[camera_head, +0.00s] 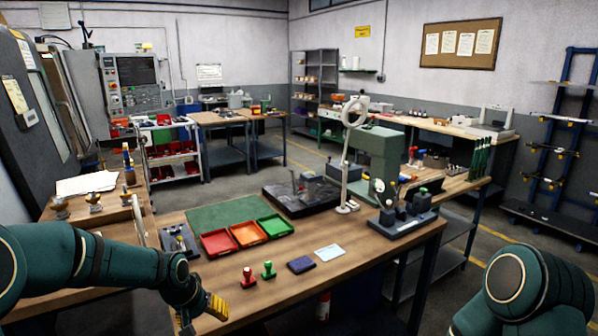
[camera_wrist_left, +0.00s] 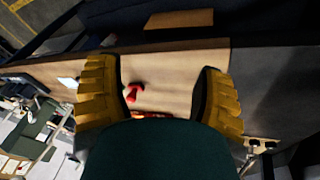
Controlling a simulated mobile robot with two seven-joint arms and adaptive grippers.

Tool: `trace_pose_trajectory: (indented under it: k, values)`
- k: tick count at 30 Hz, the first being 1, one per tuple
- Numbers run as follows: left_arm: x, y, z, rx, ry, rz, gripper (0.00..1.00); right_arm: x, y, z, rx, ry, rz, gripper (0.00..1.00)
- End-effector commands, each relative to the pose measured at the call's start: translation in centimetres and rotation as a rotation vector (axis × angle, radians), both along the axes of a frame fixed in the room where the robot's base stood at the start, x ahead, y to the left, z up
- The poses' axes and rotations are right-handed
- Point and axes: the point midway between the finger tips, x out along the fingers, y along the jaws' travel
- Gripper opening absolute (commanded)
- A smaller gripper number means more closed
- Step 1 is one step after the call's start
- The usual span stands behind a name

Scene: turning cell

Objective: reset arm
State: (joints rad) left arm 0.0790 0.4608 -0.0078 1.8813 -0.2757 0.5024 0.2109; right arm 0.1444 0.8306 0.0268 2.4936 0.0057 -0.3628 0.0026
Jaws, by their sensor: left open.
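My left gripper (camera_head: 202,314) is at the near edge of the wooden table (camera_head: 180,290), at the lower left of the head view. In the left wrist view its two yellow ribbed fingers (camera_wrist_left: 160,92) stand wide apart with nothing held between them. A small red object (camera_wrist_left: 133,93) shows on the wood beyond the fingers, apart from them. My right arm shows only as a dark green link at the lower right of the head view; its gripper is out of the picture.
A red stamp (camera_head: 248,278) and a green stamp (camera_head: 268,269) stand right of my left gripper. Red, orange and green trays, including the green one (camera_head: 275,227), sit behind. A lamp (camera_head: 345,165) stands at the back.

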Motion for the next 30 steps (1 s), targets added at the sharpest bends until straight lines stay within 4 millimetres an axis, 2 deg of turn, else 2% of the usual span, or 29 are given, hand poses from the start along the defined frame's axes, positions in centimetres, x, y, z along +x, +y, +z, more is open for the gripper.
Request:
trace_pose_trajectory:
  k: [1, 6, 9, 12, 15, 19, 22, 30]
  values:
    - [-1.4, -1.6, -3.9, -0.028, 0.024, -0.016, 0.68, -0.1, 0.0, -1.0, -0.001, 0.002, 0.000, 0.47]
    - [-6.5, -6.2, -13.5, -0.108, 0.060, -0.037, 0.68, -0.2, 0.1, -2.8, -0.003, 0.005, 0.001, 0.47]
    - [-10.6, -8.4, -18.5, -0.144, 0.085, -0.034, 0.68, -0.2, 0.1, -4.0, -0.004, 0.007, 0.002, 0.47]
    - [-14.8, -10.1, -22.3, -0.163, 0.105, -0.024, 0.68, -0.3, 0.2, -5.0, -0.006, 0.010, 0.002, 0.47]
    - [-18.3, -11.0, -24.8, -0.169, 0.123, -0.013, 0.68, -0.3, 0.2, -5.7, -0.006, 0.011, 0.003, 0.47]
    - [-21.1, -11.5, -26.2, -0.167, 0.133, -0.002, 0.68, -0.3, 0.2, -6.2, -0.007, 0.012, 0.004, 0.47]
    - [-21.8, -11.7, -26.5, -0.165, 0.135, 0.001, 0.68, -0.3, 0.2, -6.3, -0.008, 0.011, 0.005, 0.47]
    - [-21.8, -11.7, -26.4, -0.163, 0.133, 0.002, 0.68, -0.3, 0.2, -6.2, -0.008, 0.011, 0.005, 0.47]
